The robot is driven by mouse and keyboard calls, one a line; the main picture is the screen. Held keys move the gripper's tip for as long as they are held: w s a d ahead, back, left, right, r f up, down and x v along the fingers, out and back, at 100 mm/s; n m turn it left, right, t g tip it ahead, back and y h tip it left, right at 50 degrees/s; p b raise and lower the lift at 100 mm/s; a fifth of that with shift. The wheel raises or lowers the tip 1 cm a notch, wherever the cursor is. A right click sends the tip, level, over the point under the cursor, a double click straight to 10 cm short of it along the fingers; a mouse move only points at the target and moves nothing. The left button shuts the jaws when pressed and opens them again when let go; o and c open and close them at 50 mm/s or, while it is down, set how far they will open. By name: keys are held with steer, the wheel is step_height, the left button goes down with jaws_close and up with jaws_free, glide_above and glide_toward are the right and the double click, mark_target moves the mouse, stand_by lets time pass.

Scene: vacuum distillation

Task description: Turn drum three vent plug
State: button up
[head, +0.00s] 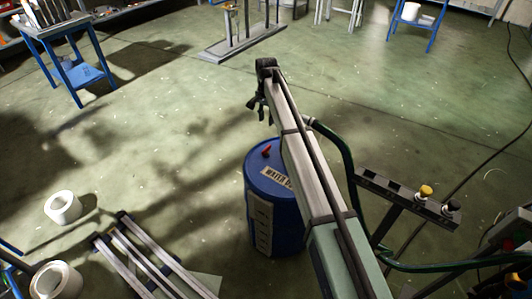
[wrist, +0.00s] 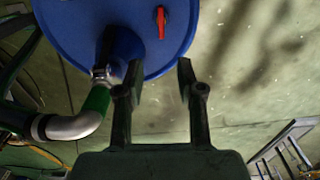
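A blue drum (head: 258,212) stands on the floor, with a label on its top that reads "WATER" and is partly hidden by my arm. A small red plug or handle (head: 267,152) sits on its lid near the far rim. In the wrist view the drum's blue lid (wrist: 75,38) fills the upper left, and the red plug (wrist: 161,21) shows near the top. My gripper (head: 261,106) is in the air above and beyond the drum, apart from the plug. Its two fingers (wrist: 158,73) are spread with nothing between them. I cannot read a drum number.
A green hose (head: 347,165) runs behind my arm; a green hose with a silver elbow (wrist: 75,125) meets the drum in the wrist view. A dark bar with knobs (head: 408,197) stands to the right. Metal rails (head: 150,262) and white rolls (head: 62,208) lie left.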

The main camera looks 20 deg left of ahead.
mark_target(266, 148)
step_height(266, 148, down, 17)
steer(key=shift+f+p, duration=0.1)
steer(key=shift+p, duration=0.95)
jaws_close()
